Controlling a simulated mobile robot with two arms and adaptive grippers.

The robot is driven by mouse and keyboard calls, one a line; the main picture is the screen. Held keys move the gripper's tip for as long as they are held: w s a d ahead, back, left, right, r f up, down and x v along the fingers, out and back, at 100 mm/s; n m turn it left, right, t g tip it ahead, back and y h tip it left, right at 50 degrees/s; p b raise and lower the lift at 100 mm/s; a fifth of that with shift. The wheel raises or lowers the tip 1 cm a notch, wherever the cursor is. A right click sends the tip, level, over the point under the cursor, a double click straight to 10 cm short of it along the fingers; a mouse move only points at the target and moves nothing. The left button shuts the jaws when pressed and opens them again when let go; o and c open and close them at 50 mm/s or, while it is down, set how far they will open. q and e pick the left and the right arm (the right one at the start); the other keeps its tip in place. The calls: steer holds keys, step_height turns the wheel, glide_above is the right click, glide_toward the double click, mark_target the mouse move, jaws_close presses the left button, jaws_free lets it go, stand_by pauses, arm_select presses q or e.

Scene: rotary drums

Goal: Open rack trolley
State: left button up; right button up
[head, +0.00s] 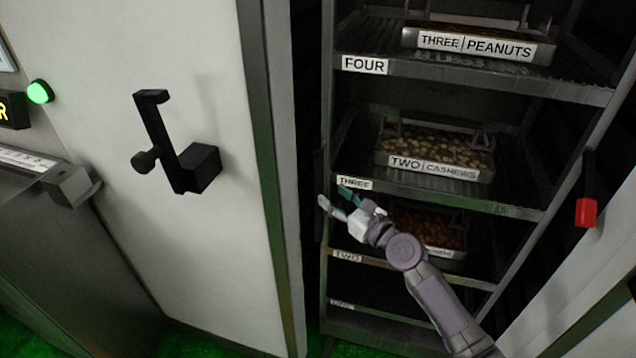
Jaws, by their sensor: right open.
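The rack trolley (470,192) stands inside a tall cabinet, with shelves labelled FOUR, THREE and TWO from top downward. It holds a tray marked THREE PEANUTS (478,46), a tray marked TWO CASHEWS (435,168) and a lower tray of brown nuts (440,228) partly hidden by my right arm. My right gripper (338,200) is open and empty in front of the trolley's left upright, by the THREE label. A dark vertical bar (319,180) shows just left of its fingertips; I cannot tell if they touch. My left gripper is not in view.
A white door (100,230) with a black latch handle (175,150) stands at the left. A green lit button (39,92) is at far left. A red-tipped black handle (587,205) is at the right. The green floor (195,342) shows at the bottom left.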

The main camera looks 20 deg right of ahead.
mark_target(322, 187)
steer(key=x, duration=0.5)
steer(key=shift+w+a, duration=0.1)
steer(key=shift+w, duration=0.25)
steer(key=shift+w+a, duration=0.15)
steer(key=shift+w, duration=0.25)
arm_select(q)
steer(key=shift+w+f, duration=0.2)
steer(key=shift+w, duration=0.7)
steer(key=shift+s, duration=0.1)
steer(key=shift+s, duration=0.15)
arm_select(e)
jaws_close()
